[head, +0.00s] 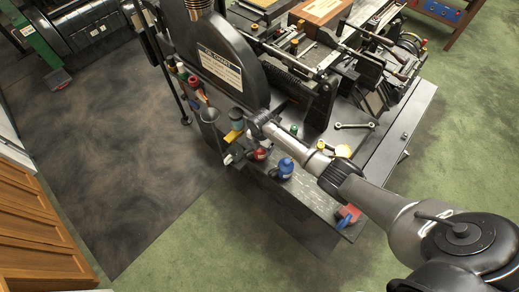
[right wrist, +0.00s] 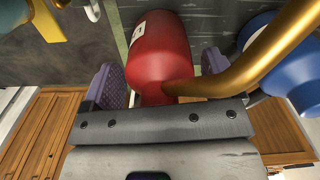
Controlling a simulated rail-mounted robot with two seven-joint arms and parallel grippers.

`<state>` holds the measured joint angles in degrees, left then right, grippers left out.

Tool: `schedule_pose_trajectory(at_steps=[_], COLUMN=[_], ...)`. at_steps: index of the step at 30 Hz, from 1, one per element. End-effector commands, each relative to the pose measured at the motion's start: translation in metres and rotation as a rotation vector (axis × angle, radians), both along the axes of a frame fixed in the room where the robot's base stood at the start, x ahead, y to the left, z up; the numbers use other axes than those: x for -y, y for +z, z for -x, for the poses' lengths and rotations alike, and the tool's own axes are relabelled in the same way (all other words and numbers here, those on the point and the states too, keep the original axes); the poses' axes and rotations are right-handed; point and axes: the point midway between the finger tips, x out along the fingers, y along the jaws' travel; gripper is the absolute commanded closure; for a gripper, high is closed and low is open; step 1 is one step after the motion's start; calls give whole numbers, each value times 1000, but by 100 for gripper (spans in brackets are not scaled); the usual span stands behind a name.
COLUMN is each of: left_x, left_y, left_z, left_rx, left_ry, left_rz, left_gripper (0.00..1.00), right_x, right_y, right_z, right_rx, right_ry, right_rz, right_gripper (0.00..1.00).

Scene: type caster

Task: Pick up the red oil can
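The red oil can (head: 261,153) stands on the dark shelf along the front of the machine, with a blue oil can (head: 285,168) to its right. In the right wrist view the red can (right wrist: 160,42) lies between the two purple-padded fingers of my right gripper (right wrist: 162,75). The fingers are apart, with a small gap visible beside the can. A gold spout crosses in front of the right finger. My left gripper is not in view.
The blue can (right wrist: 300,70) is close beside the right finger in the wrist view. A yellow-topped item (head: 233,135) and a funnel-shaped grey item (head: 209,115) stand left of the red can. A red item (head: 348,213) lies at the shelf's near end. Wooden cabinets (head: 35,225) stand at left.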

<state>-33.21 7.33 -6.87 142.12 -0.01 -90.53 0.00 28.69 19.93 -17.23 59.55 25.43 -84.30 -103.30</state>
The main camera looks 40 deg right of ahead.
Motion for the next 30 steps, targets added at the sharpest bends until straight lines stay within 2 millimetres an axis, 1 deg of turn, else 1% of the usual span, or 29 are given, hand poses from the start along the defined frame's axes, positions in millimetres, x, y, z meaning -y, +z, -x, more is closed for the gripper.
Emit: schedule_pose_trajectory(at_steps=[1, 2, 12, 15, 20, 23, 26, 30], left_x=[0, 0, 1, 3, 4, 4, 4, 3], left_y=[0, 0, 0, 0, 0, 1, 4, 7], left_z=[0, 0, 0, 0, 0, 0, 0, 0], left_rx=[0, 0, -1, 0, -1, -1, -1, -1], left_ry=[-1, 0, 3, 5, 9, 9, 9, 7], left_rz=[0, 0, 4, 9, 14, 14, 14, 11], left_gripper=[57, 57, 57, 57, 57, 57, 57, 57], right_x=[0, 0, 0, 0, 0, 0, 0, 1], right_y=[0, 0, 0, 1, 1, 5, 17, 42], right_z=[0, 0, 0, 0, 0, 0, -1, -1], right_rx=[0, 0, 0, 1, 0, 1, 3, 5], right_ry=[0, 0, 0, 0, 0, 0, 0, 1], right_rz=[0, 0, 0, 0, 0, 0, 0, 2], right_gripper=[21, 24, 56, 64, 64, 64, 64, 64])
